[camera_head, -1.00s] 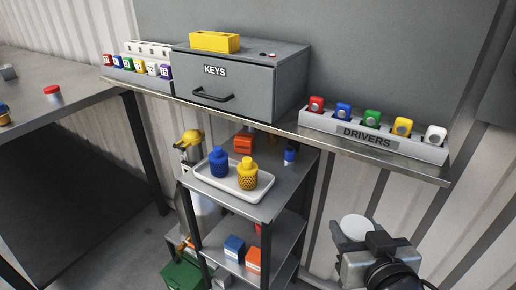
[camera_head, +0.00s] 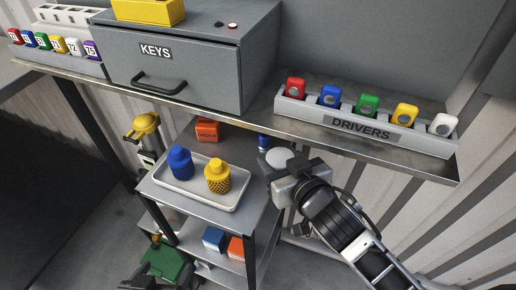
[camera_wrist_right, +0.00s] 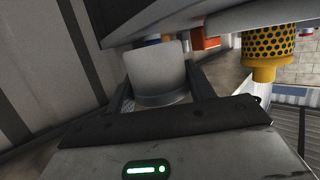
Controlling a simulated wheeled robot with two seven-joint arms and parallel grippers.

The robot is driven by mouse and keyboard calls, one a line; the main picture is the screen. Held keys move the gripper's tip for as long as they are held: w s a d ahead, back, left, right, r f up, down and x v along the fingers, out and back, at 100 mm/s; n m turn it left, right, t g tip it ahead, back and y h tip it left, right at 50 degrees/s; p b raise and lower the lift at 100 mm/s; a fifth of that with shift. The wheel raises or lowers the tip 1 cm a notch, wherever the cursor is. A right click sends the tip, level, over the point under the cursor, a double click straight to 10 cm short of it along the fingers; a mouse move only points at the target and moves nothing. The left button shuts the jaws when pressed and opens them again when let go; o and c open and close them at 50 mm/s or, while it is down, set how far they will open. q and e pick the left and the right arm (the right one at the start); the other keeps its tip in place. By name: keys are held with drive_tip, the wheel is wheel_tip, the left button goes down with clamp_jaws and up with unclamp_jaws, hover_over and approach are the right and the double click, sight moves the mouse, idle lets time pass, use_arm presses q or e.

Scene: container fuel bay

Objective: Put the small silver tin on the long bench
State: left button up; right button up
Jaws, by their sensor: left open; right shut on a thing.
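The small silver tin (camera_head: 279,157) is held in my right gripper (camera_head: 281,174), its pale round top facing up. In the right wrist view the tin (camera_wrist_right: 157,72) sits between the two fingers, clear of any surface. My right gripper is beside the right edge of the trolley's top, below the front edge of the long metal bench (camera_head: 215,112) along the wall, which carries the key cabinet and the driver rack.
The grey KEYS cabinet (camera_head: 190,60), coloured key tags and DRIVERS rack (camera_head: 363,131) fill much of the bench; a narrow front strip is bare. The trolley (camera_head: 205,212) holds a white tray (camera_head: 232,198) with blue and yellow bottles, and an orange box (camera_head: 208,130).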

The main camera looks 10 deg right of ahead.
drive_tip(key=shift+w+a, duration=0.9)
drive_tip(key=shift+w, duration=0.2)
drive_tip(key=shift+w+a, duration=0.85)
drive_tip(key=shift+w, duration=0.15)
drive_tip(key=shift+w+a+f, duration=0.1)
drive_tip(key=shift+f, duration=0.65)
drive_tip(key=shift+f, duration=0.15)
drive_tip(key=o, duration=1.1)
